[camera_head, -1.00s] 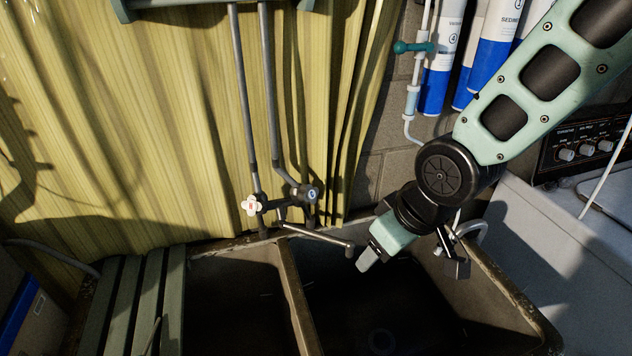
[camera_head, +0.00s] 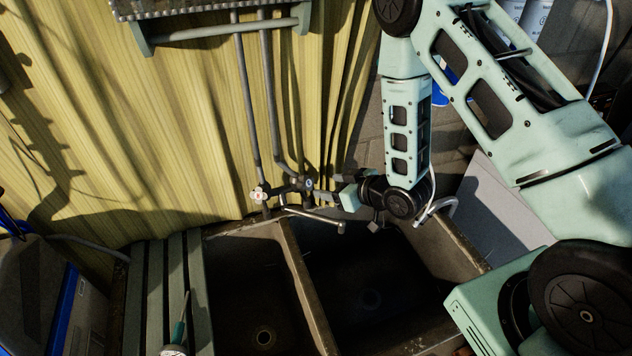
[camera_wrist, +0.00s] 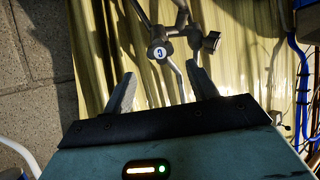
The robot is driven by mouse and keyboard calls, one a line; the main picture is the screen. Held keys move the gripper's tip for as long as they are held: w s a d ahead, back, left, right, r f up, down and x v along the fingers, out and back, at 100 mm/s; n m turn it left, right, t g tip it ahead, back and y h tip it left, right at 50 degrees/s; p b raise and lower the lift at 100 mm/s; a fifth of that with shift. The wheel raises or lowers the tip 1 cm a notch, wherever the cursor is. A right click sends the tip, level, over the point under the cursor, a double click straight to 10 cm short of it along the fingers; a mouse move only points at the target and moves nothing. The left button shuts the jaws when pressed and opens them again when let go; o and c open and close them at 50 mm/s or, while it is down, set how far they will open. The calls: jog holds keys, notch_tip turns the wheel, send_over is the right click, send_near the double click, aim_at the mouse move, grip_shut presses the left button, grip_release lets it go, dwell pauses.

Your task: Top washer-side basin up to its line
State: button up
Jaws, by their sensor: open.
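The right, washer-side basin (camera_head: 395,268) of the double sink is dark inside, with a faint round drain at its bottom. I cannot make out a fill line or any water in it. A metal spout (camera_head: 318,218) hangs over this basin near the back wall, and no stream shows from it. The cold tap (camera_head: 308,184) has a blue mark, which shows in the wrist view as a blue "C" cap (camera_wrist: 160,53). The red-marked tap (camera_head: 260,195) is to its left. My gripper (camera_head: 337,194) is open and empty, just right of the cold tap and facing it.
The left basin (camera_head: 250,285) has a visible drain. A slatted board (camera_head: 165,300) lies at its left, with a brush-like tool on it. Pipes run up a yellow curtain (camera_head: 170,100). A white surface (camera_head: 492,215) lies right of the sink, partly behind my arm.

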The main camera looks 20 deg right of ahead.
aim_at(309, 182)
jog(key=b+x, duration=0.1)
jog(key=x, duration=0.7)
jog(key=shift+w+a+f, duration=0.1)
jog(key=shift+w+f, duration=0.05)
jog(key=c, duration=0.6)
jog(key=shift+o, duration=0.2)
